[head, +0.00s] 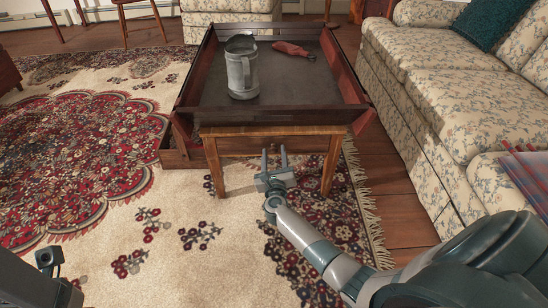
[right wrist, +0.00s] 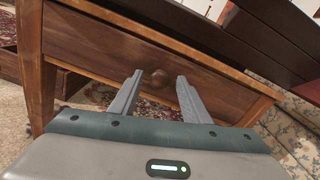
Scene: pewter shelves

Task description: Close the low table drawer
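The low wooden table (head: 270,131) stands in the middle of the head view, its near end facing me. In the right wrist view its drawer front (right wrist: 190,83) with a round wooden knob (right wrist: 232,75) shows under the top edge. I cannot tell how far the drawer stands out. My right gripper (head: 274,158) is open and empty just in front of the table's near end, between its two near legs. In the right wrist view the fingers (right wrist: 162,88) point toward the drawer front, apart from each other. My left gripper is not in view.
A dark tray-like top (head: 290,88) with raised sides carries a grey metal mug (head: 241,72) and a red-handled item (head: 292,50). A flowered sofa (head: 440,95) stands close on the right. A patterned rug (head: 90,215) leaves open floor on the left.

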